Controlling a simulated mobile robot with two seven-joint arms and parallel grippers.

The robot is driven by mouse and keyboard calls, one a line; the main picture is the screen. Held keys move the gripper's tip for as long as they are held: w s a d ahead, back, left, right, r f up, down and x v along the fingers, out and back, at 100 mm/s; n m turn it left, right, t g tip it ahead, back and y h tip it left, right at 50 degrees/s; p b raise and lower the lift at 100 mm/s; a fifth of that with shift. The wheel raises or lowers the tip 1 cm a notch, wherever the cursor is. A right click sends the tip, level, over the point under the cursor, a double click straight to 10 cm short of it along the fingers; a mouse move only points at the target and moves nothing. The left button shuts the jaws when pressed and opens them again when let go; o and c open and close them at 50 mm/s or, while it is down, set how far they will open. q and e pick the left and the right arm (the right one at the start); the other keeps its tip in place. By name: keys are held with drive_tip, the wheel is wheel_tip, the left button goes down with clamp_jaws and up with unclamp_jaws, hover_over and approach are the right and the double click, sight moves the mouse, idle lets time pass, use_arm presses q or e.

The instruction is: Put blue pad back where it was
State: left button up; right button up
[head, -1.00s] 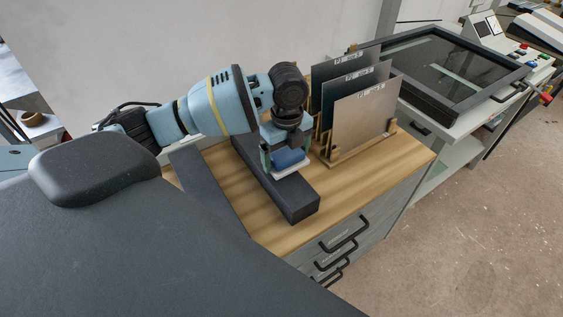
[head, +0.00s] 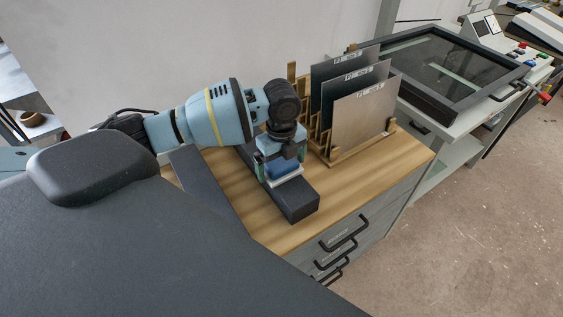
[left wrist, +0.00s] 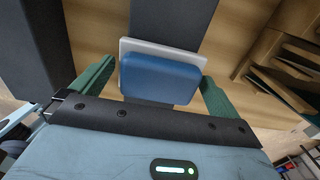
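The blue pad (head: 282,168) has a pale plate at its underside. It is over the dark bar (head: 298,203) on the wooden top, and I cannot tell whether it touches the bar. It also shows in the left wrist view (left wrist: 160,78), with the pale plate extending past its far edge. My left gripper (head: 283,160) points down with its green fingers on both sides of the pad. My right gripper is not in view.
A wooden rack (head: 337,158) with several upright plates stands just right of my left gripper. The wooden top (head: 340,190) is clear in front of the rack. Drawers with black handles (head: 345,232) are below. A dark framed glass unit (head: 445,70) stands behind on the right.

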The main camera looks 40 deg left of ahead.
sight(282, 162)
use_arm(q)
drive_tip(key=shift+r, duration=0.15)
wheel_tip(282, 162, up, 12)
drive_tip(key=shift+p, duration=0.4)
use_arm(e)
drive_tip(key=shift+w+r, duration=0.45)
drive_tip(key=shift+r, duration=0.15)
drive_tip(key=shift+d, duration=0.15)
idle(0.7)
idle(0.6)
